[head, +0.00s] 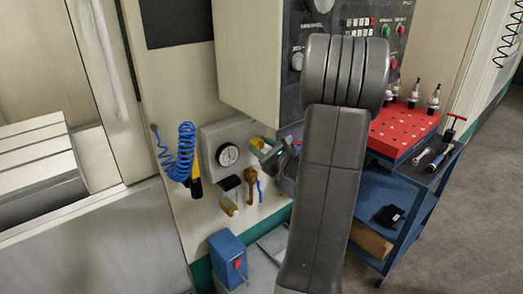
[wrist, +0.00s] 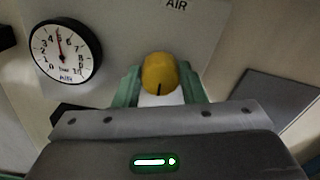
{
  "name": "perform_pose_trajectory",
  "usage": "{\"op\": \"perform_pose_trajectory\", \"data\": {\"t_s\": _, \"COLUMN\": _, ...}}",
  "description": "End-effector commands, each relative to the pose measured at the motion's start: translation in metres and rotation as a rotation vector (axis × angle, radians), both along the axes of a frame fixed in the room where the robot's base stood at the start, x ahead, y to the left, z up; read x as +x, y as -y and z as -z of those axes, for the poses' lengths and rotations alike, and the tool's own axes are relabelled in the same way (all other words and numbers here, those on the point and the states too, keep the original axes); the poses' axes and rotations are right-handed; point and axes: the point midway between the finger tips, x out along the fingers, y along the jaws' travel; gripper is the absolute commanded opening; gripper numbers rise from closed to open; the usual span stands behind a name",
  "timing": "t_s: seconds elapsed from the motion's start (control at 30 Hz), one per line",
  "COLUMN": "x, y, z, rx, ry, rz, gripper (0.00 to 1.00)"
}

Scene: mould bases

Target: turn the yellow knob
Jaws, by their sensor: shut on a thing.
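The yellow knob (wrist: 159,73) sits on a pale panel marked AIR in the wrist view, with a dark line on its face. My gripper (wrist: 162,88) has its two green fingers on either side of the knob, shut on it. In the head view the knob (head: 257,142) shows only in small part beside my gripper (head: 266,150), and my arm covers much of the area to the right. A round gauge (wrist: 65,50) with a white face is left of the knob; it also shows in the head view (head: 228,154).
A coiled blue hose (head: 182,155) hangs left of the panel. A brown handle (head: 251,186) and a small yellowish fitting (head: 229,206) are below it. A blue box (head: 228,258) stands lower down. A blue cart with a red perforated top (head: 404,128) stands at right.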

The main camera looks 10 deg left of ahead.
Motion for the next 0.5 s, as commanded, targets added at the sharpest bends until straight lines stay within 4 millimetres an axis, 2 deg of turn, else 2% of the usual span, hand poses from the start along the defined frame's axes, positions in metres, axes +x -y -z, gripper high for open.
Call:
{"op": "perform_pose_trajectory", "data": {"t_s": 0.1, "x": -0.0003, "y": -0.0004, "z": 0.0058, "rx": -0.049, "ry": 0.066, "rz": -0.001, "gripper": 0.14}}
{"op": "perform_pose_trajectory", "data": {"t_s": 0.5, "x": -0.0014, "y": -0.0012, "z": 0.0059, "rx": -0.229, "ry": 0.298, "rz": -0.001, "gripper": 0.14}}
